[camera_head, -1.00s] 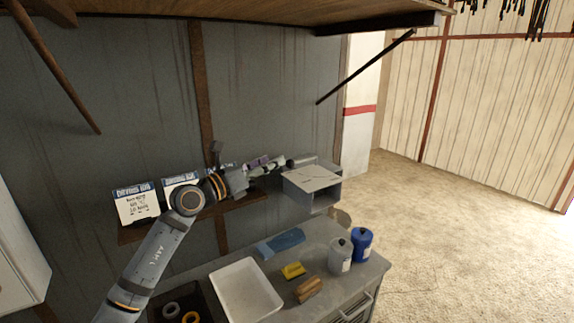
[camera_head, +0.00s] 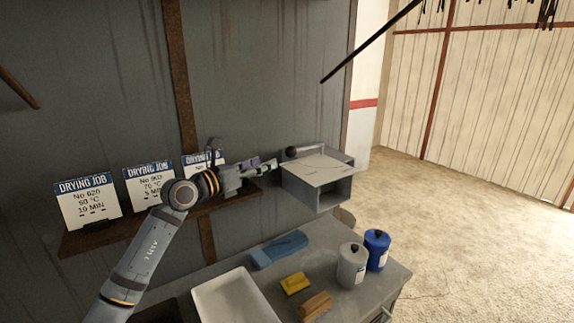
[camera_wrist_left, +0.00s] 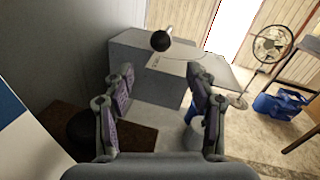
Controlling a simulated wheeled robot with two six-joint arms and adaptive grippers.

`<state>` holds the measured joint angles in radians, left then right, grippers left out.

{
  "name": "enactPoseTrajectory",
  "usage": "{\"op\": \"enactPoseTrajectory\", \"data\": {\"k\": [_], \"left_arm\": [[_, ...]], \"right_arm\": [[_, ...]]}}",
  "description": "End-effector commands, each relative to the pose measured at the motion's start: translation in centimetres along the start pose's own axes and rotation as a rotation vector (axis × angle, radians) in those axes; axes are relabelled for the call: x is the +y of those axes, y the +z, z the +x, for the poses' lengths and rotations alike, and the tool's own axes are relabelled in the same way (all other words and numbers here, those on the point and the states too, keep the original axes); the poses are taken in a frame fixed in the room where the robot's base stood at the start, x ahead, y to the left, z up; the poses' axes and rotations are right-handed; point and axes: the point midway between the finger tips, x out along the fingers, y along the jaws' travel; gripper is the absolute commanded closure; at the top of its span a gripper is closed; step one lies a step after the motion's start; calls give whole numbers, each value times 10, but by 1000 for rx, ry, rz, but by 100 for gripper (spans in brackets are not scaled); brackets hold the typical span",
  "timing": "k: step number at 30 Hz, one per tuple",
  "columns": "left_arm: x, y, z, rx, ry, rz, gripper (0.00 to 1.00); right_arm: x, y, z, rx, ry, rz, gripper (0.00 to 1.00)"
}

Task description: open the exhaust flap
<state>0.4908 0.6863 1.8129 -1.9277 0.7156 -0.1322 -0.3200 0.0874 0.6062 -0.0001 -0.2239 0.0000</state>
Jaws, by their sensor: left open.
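A grey metal box (camera_head: 318,172) is fixed to the wall at the end of the shelf, its front side open. A flat plate (camera_head: 325,165) lies across its top; I cannot tell whether this is the exhaust flap. A short lever (camera_head: 305,150) sits above the box's back edge, and its dark ball end (camera_wrist_left: 161,41) shows in the left wrist view. My left gripper (camera_head: 272,164) is just left of the box; in the left wrist view (camera_wrist_left: 160,85) its fingers are apart and empty, with the box beyond them. My right gripper is not in view.
Job cards (camera_head: 87,204) stand on the wall shelf (camera_head: 90,238) under my left arm. The bench below holds a white tray (camera_head: 207,297), a blue cloth (camera_head: 280,250), a yellow block (camera_head: 295,284), a grey bottle (camera_head: 352,265) and a blue bottle (camera_head: 377,250).

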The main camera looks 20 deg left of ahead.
Motion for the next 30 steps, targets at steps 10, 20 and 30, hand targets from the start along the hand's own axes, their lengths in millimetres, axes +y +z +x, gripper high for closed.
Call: {"op": "enactPoseTrajectory", "data": {"k": [10, 20, 30], "left_arm": [[-2, 6, 27, -4, -3, -8, 43], [-1, 5, 92, -2, -1, -4, 43], [0, 1, 105, 0, -1, 1, 43]], "right_arm": [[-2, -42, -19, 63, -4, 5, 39], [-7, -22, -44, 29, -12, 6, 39], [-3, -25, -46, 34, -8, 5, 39]]}}
